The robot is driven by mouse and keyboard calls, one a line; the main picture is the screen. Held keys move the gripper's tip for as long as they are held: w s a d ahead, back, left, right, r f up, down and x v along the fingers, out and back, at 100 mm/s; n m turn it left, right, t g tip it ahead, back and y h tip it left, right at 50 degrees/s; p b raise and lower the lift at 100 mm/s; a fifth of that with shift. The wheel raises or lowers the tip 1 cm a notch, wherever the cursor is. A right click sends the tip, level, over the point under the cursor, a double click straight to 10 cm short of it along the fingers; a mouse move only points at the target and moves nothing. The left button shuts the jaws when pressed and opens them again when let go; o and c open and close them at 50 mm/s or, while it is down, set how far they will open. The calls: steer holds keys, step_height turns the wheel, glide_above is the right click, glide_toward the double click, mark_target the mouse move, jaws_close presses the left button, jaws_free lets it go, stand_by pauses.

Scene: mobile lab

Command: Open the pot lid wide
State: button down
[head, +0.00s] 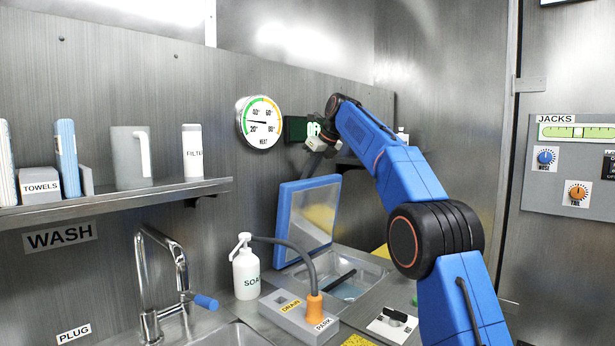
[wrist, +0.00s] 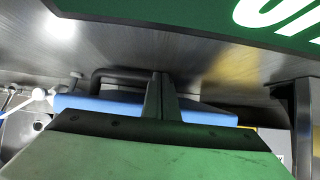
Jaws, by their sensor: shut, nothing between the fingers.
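The lid (head: 305,222) is a square panel with a blue frame and a pale inner face. It stands raised, close to upright, at the back of a square metal pot (head: 372,274) set in the counter. The pot is open on top, and a dark bar crosses it. My gripper (head: 309,170) is shut and empty, at the lid's top edge near the back wall. In the wrist view my gripper's fingers (wrist: 161,90) are together, and the blue lid edge (wrist: 90,103) passes behind them. I cannot tell whether they touch it.
A round heat gauge (head: 259,122) and a dark green sign (head: 300,129) are on the back wall close to my gripper. A soap bottle (head: 246,274), a grey hose (head: 304,258) and a faucet (head: 150,285) stand left of the pot. A shelf (head: 120,202) holds several containers.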

steer(key=v, duration=0.7)
steer(key=shift+w, duration=0.1)
steer(key=shift+s+d+r, duration=0.25)
steer(key=shift+s+r, duration=0.05)
steer(key=shift+s, duration=0.1)
steer(key=s+d+f+n+h, duration=0.1)
steer(key=s+d+f+n, duration=0.3)
steer(key=s, duration=0.6)
steer(key=s+d+f+n+h, duration=0.1)
steer(key=s+d+f+n, duration=0.1)
steer(key=s+d+n, duration=0.5)
steer(key=s+d+f+n+h, duration=0.1)
steer(key=s+d+f+n, duration=0.2)
steer(key=s, duration=0.9)
steer(key=s+d+f+n, duration=0.2)
steer(key=s+f+n, duration=0.2)
steer(key=s+f, duration=0.6)
steer(key=s+d+f+n+h, duration=0.1)
steer(key=s+f+n, duration=0.3)
steer(key=s+f, duration=0.6)
steer(key=s+d+f+n+h, duration=0.1)
steer(key=s+d+f+n, duration=0.2)
steer(key=s+f, duration=0.7)
steer(key=shift+f+n, duration=0.65)
steer(key=shift+n, duration=0.35)
steer(key=shift+d, duration=0.1)
